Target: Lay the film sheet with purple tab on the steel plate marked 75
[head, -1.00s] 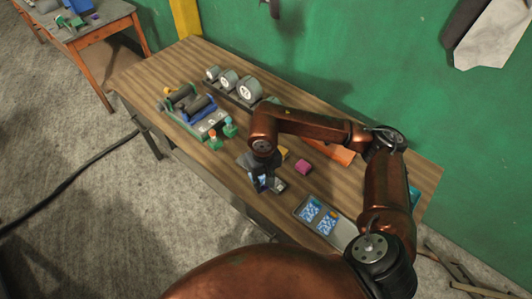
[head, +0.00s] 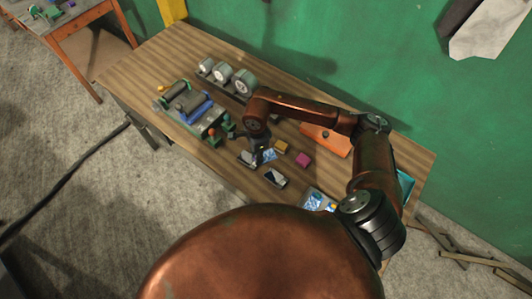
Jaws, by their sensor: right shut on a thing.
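My right gripper (head: 261,152) points down over the middle of the table, shut on a small blue-and-white film sheet (head: 269,155). Its tab is too small to make out. Two small plates with pale, shiny tops lie close to it: one plate (head: 247,158) at its left, partly hidden by the fingers, and another plate (head: 275,177) below right. I cannot read any marks on them. The tray of blue film sheets (head: 313,199) is at the table's front, partly covered by my own body. My left gripper is not in view.
A green-framed roller device (head: 187,104) and several grey rolls (head: 222,73) stand to the left. The table's left end (head: 130,75) is clear.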

